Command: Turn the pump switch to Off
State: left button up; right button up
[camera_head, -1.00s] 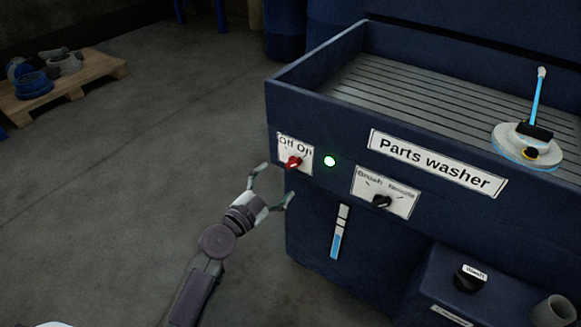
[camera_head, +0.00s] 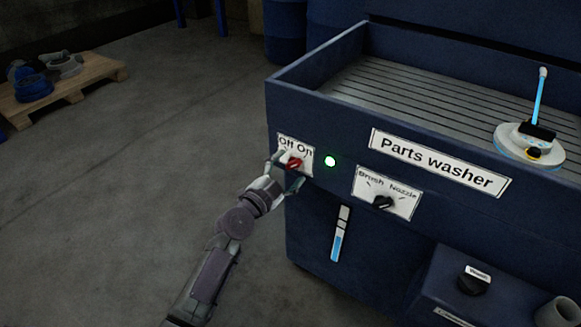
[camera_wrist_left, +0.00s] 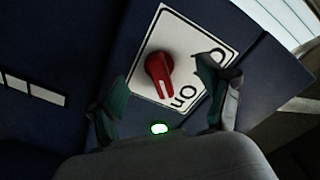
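The red pump switch (camera_head: 294,163) sits on a white Off/On plate (camera_head: 309,163) at the left end of the parts washer's front. In the left wrist view the red knob (camera_wrist_left: 159,74) shows whole, with its white mark pointing toward the word On. A green lamp (camera_head: 330,161) is lit beside the plate. My left gripper (camera_head: 286,172) is open, its fingers at either side of the knob in the head view. In the wrist view the fingers (camera_wrist_left: 165,98) stand apart with a gap to the knob; I see no contact. My right gripper is not in view.
The parts washer (camera_head: 350,110) fills the right side. A Brush/Nozzle selector (camera_head: 383,202) is right of and below the switch. A pallet with parts (camera_head: 92,72) stands far left. Floor at left is clear.

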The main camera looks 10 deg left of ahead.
pick_arm(q)
jog(key=c, duration=1.2)
jog(key=n, duration=0.3)
jog(key=shift+n, duration=1)
jog(key=shift+a+n+p, duration=0.1)
jog(key=shift+n+p, duration=0.25)
jog(key=shift+n, duration=1.75)
jog(key=n+p, duration=0.1)
jog(key=n, duration=0.5)
jog(key=shift+a, duration=0.1)
jog(key=n, duration=0.2)
jog(key=shift+f+n, duration=0.1)
jog(key=shift+n, duration=0.3)
jog(key=o, duration=1.6)
jog(key=shift+w, duration=0.1)
jog(key=shift+c, duration=0.2)
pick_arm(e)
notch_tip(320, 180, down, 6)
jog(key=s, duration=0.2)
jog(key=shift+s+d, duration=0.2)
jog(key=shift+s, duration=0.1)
